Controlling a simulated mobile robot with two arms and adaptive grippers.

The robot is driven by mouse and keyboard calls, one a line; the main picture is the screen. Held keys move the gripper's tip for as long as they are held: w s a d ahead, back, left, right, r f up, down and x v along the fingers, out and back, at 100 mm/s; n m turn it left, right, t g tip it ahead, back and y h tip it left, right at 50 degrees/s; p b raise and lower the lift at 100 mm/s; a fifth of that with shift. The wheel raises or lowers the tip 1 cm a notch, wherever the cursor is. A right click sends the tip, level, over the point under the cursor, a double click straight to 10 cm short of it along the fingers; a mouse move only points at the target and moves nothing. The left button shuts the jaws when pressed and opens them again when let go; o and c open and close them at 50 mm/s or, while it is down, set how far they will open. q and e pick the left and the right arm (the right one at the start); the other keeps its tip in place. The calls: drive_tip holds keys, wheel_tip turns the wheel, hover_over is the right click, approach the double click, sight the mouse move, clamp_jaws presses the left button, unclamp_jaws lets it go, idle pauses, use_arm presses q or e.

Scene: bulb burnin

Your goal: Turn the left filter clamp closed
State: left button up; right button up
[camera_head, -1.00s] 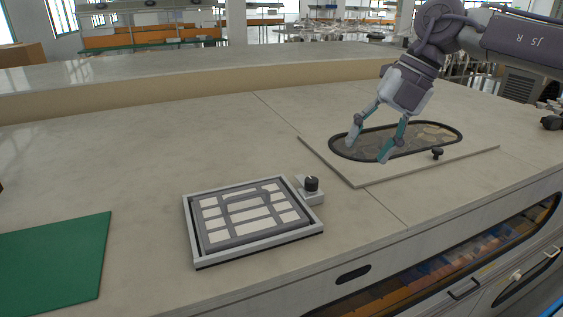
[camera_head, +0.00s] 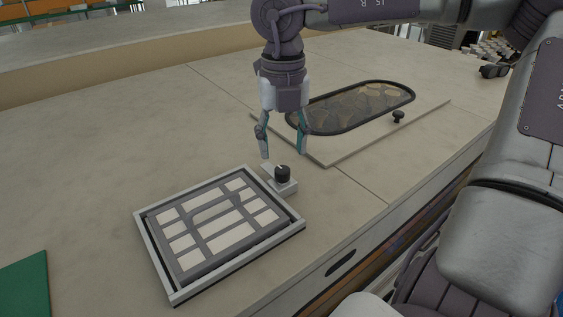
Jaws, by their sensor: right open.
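The filter (camera_head: 218,226) is a panel of pale rectangles in a grey frame (camera_head: 160,262), lying flat on the counter at lower centre. A black knob (camera_head: 282,173) on a small light block stands at the frame's far right corner; it is the only clamp-like part I see at the filter. My right gripper (camera_head: 284,153) points down just above and behind the knob. Its fingers are open, with nothing between them, and it looks apart from the knob. My left gripper is not in view.
An oval dark-rimmed window (camera_head: 352,107) is set in a flat panel (camera_head: 335,155) behind and right of the gripper, with a small black knob (camera_head: 398,117) on it. A green mat (camera_head: 24,288) lies at lower left.

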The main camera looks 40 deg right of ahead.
sight(282, 169)
wheel_tip(282, 169, down, 4)
drive_tip(key=shift+w+f+p, duration=0.1)
drive_tip(key=shift+f+p, duration=0.15)
drive_tip(key=shift+p, duration=0.15)
drive_tip(key=shift+f, duration=0.75)
drive_tip(key=shift+c, duration=0.5)
clamp_jaws()
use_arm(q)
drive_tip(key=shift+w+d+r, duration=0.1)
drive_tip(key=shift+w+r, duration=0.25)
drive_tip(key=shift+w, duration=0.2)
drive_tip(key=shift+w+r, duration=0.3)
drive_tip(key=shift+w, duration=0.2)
